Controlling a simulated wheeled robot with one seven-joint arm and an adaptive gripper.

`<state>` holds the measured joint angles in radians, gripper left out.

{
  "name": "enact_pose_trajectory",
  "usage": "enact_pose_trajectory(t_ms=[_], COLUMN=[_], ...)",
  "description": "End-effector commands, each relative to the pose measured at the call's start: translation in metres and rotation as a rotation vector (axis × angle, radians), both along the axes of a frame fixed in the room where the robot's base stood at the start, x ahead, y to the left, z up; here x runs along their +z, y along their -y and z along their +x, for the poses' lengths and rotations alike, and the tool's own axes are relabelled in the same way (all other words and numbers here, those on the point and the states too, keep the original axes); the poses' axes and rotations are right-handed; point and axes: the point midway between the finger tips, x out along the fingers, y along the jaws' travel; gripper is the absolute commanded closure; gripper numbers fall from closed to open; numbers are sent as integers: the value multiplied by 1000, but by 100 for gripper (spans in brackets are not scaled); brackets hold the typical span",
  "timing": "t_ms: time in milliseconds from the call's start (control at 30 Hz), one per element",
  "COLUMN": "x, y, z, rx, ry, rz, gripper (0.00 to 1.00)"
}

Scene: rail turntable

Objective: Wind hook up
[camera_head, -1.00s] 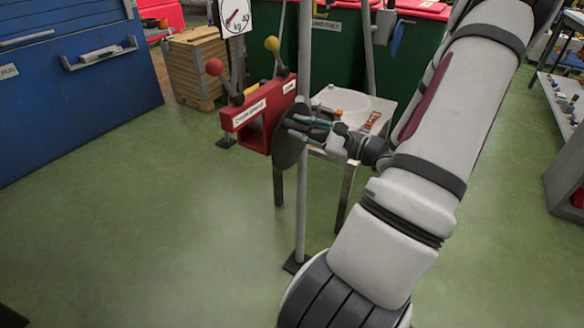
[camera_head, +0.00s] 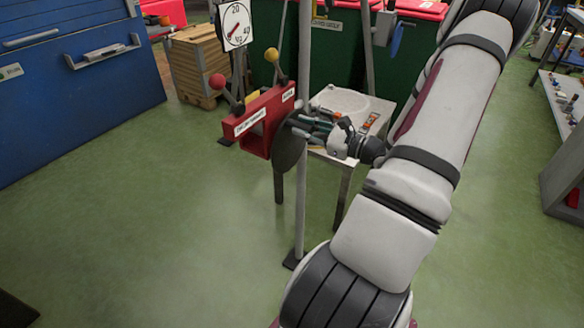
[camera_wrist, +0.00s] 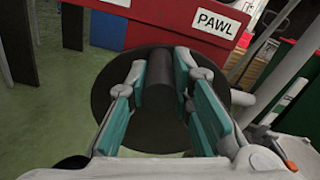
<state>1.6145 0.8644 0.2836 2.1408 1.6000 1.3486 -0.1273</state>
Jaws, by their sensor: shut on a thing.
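A red winch housing (camera_head: 258,122) with white labels stands in the middle of the head view; one label reads PAWL in the wrist view (camera_wrist: 217,23). A dark round disc (camera_head: 287,148) is on its right side. In the wrist view, a dark cylindrical handle (camera_wrist: 160,82) stands out from the disc (camera_wrist: 108,92). My gripper (camera_head: 304,128) reaches in from the right, its teal-padded fingers (camera_wrist: 163,88) closed around the handle from both sides. Levers with a red ball (camera_head: 217,81) and a yellow ball (camera_head: 272,55) rise from the housing. I cannot make out the hook.
A dial gauge (camera_head: 236,25) hangs behind the winch. A grey post (camera_head: 300,215) stands close by the disc. A small table (camera_head: 343,103) with items is behind my gripper. A blue cabinet (camera_head: 70,90) is at left. Green floor lies open in front.

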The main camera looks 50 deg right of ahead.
Motion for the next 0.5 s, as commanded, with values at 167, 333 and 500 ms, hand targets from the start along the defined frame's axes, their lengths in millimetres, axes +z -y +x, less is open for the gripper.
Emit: enact_pose_trajectory(t_ms=[167, 333, 500], x=[2, 2, 3], y=[6, 6, 8], z=[0, 0, 0], rx=[-10, -10, -10], ry=[0, 1, -2], rz=[10, 8, 41], gripper=[100, 100, 100])
